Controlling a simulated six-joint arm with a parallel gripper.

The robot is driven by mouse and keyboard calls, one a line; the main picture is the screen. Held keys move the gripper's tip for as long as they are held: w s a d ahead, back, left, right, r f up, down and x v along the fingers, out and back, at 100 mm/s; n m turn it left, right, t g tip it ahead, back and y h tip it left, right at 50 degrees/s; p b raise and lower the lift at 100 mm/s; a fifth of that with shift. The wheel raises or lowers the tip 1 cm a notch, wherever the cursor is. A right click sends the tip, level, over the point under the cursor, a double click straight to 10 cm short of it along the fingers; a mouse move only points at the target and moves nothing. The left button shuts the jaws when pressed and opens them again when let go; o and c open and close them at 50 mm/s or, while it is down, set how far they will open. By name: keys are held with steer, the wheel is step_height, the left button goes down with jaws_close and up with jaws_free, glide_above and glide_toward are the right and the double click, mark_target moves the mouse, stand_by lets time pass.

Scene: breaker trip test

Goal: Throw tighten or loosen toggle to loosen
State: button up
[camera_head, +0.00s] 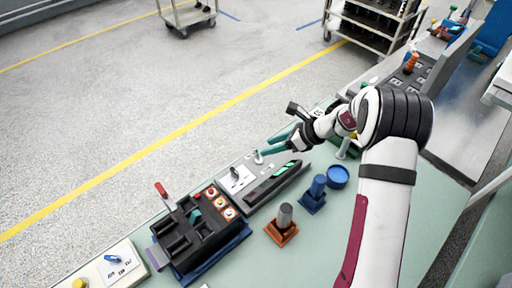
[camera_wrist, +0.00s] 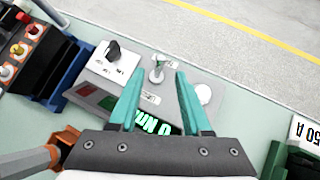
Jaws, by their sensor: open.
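A grey panel box (camera_wrist: 140,80) carries a small metal toggle (camera_wrist: 157,68), a black rotary knob (camera_wrist: 113,50) and a lit green display (camera_wrist: 160,126). The toggle (camera_head: 258,157) also shows in the head view, standing up from the box. Which way it is thrown, and its labels, are too small to tell. My gripper (camera_wrist: 159,76) is open, with its two teal fingers apart. In the wrist view the toggle appears between and just beyond the fingertips. In the head view my gripper (camera_head: 281,137) is to the right of the toggle, apparently above the bench and apart from it.
A black fixture (camera_head: 190,235) with a red-tipped lever and coloured buttons stands left of the box. A blue post (camera_head: 314,190), a blue round dish (camera_head: 338,177) and a metal cylinder on an orange base (camera_head: 285,220) stand nearer.

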mark_target(257, 151)
steer(key=x, duration=0.7)
steer(key=shift+a, duration=0.1)
jaws_close()
